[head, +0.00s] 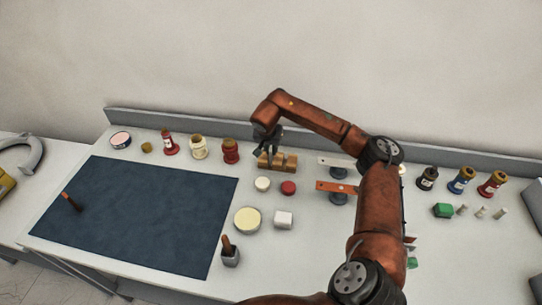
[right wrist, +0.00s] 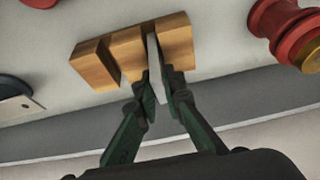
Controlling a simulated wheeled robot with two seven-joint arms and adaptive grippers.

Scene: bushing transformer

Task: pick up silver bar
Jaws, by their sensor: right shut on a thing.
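A thin silver bar (right wrist: 153,66) stands upright in a slot of the wooden block (right wrist: 127,53). My right gripper (right wrist: 160,86) is shut on the lower visible part of the bar, with one dark green finger on each side. The block's other slot, to the left in the right wrist view, looks empty. In the head view the wooden block (head: 289,163) sits near the back wall edge, and my right gripper (head: 268,148) points down onto it. The bar is too small to make out there. My left gripper is not in view.
Right of the block, a pale bar (head: 338,162) and an orange bar (head: 337,187) rest on dark round stands. A red spool (head: 231,151) stands close left. A white lid (head: 262,184) and red lid (head: 288,188) lie in front. The blue mat (head: 140,215) is mostly clear.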

